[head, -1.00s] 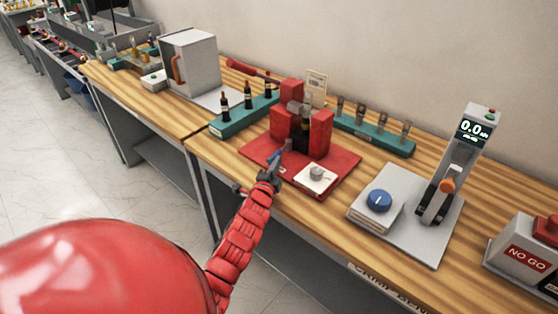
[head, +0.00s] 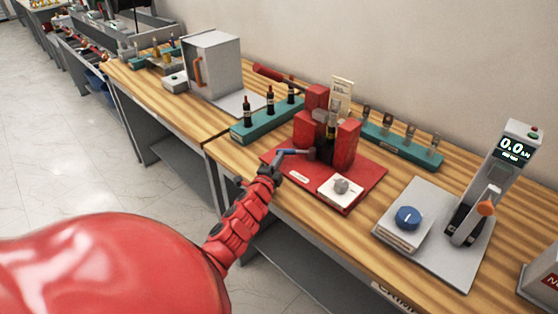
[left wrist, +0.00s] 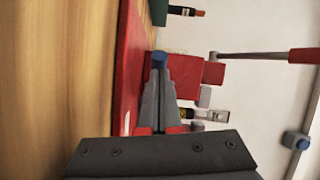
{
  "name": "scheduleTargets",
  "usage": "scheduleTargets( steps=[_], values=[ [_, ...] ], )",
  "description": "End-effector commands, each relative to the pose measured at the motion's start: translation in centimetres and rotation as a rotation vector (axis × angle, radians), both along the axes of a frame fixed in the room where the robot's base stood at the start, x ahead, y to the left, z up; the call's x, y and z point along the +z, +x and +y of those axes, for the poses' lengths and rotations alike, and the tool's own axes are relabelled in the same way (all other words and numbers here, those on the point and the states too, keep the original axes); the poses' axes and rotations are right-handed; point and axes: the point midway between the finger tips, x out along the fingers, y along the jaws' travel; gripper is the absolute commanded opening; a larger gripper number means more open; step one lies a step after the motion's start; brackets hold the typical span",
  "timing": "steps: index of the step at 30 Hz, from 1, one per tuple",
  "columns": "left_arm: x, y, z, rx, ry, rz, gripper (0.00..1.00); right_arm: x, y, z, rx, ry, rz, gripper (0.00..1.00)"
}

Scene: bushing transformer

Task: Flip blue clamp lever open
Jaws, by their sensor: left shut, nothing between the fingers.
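The red clamp fixture (head: 348,145) stands on a red base plate (head: 370,183) on the wooden bench. Its blue clamp lever (head: 289,152) points out to the left at the front, low and nearly level in the head view. My left gripper (head: 276,165) is at the lever's outer end. In the left wrist view the shut fingers (left wrist: 159,100) point at the lever's blue end (left wrist: 159,60); whether they touch it I cannot tell. Nothing is held. A dark bushing (head: 331,127) stands between the red blocks, partly hidden. My right gripper is out of view.
A white box with a grey knob (head: 341,187) sits on the base plate's front. A teal rack of dark bushings (head: 262,124) is behind left, another teal rack (head: 400,148) behind right. A gauge with a blue dial (head: 408,217) stands right.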

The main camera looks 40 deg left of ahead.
Motion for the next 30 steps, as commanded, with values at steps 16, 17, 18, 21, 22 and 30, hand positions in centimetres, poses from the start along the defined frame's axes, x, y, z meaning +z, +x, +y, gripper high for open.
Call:
scheduleTargets(
  steps=[16,17,18,21,22,30],
  values=[
    [0.44,0.05,0.58,0.014,0.006,-0.002,0.00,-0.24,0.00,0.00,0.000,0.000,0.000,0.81],
    [0.44,0.04,0.61,0.014,0.006,-0.002,0.00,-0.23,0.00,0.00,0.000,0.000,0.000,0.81],
    [0.45,0.03,0.63,0.015,0.006,-0.002,0.00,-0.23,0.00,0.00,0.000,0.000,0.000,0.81],
    [0.47,0.03,0.68,0.016,0.007,-0.002,0.00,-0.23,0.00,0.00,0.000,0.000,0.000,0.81],
    [0.46,0.01,0.70,0.016,0.007,-0.002,0.00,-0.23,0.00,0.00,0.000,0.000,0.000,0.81],
    [0.77,0.00,0.53,0.016,0.009,-0.003,0.00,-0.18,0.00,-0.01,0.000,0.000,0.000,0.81]
  ],
)
